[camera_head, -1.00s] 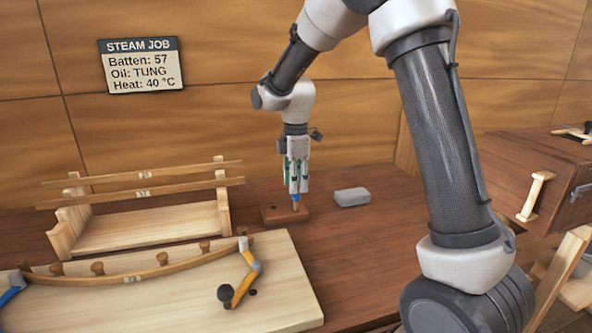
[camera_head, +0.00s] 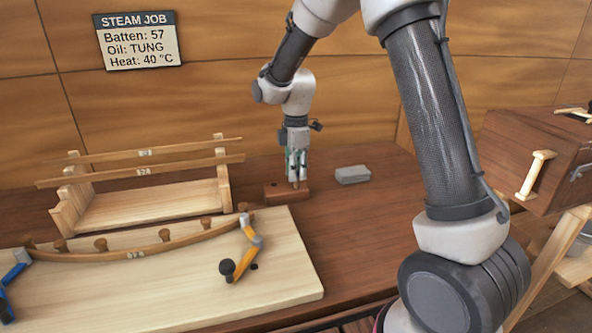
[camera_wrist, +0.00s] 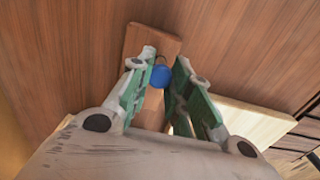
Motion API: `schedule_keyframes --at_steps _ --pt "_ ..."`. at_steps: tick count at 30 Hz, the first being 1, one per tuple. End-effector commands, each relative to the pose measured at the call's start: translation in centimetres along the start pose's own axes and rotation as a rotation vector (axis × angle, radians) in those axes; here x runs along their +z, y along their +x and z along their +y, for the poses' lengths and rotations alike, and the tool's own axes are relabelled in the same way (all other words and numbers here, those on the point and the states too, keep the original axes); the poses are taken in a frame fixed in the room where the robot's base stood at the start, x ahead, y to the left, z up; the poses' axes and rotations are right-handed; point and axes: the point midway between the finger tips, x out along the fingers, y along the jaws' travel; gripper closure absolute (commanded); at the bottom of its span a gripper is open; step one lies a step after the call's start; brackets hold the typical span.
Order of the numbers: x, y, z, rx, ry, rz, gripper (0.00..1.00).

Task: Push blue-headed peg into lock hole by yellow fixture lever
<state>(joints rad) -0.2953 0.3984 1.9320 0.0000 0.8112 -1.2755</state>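The blue-headed peg (camera_wrist: 160,76) stands at a small reddish-brown wooden block (camera_head: 273,192) on the bench. My gripper (camera_head: 296,186) points down over the block's right part, its green-padded fingers on both sides of the peg's head. In the wrist view the fingertips (camera_wrist: 165,62) are very close to the blue head; I cannot tell whether they press on it. A yellow fixture lever (camera_head: 245,262) with a dark knob lies on the pale board (camera_head: 180,290), at the right end of a curved batten (camera_head: 150,250). A dark hole (camera_head: 254,267) shows just right of the lever.
A grey block (camera_head: 352,175) lies right of my gripper. A wooden rack (camera_head: 150,205) with battens stands at the back left. A blue lever (camera_head: 12,285) is at the board's left end. A wooden chest (camera_head: 535,150) stands at the right. The bench right of the board is clear.

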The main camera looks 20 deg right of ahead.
Motion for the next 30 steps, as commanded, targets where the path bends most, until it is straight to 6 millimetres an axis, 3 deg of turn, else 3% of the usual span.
schedule_keyframes --at_steps 16,30 --pt "0.0 -0.2 0.0 0.001 0.000 0.000 1.00" --pt "0.0 -2.7 0.0 0.002 0.000 0.000 1.00"
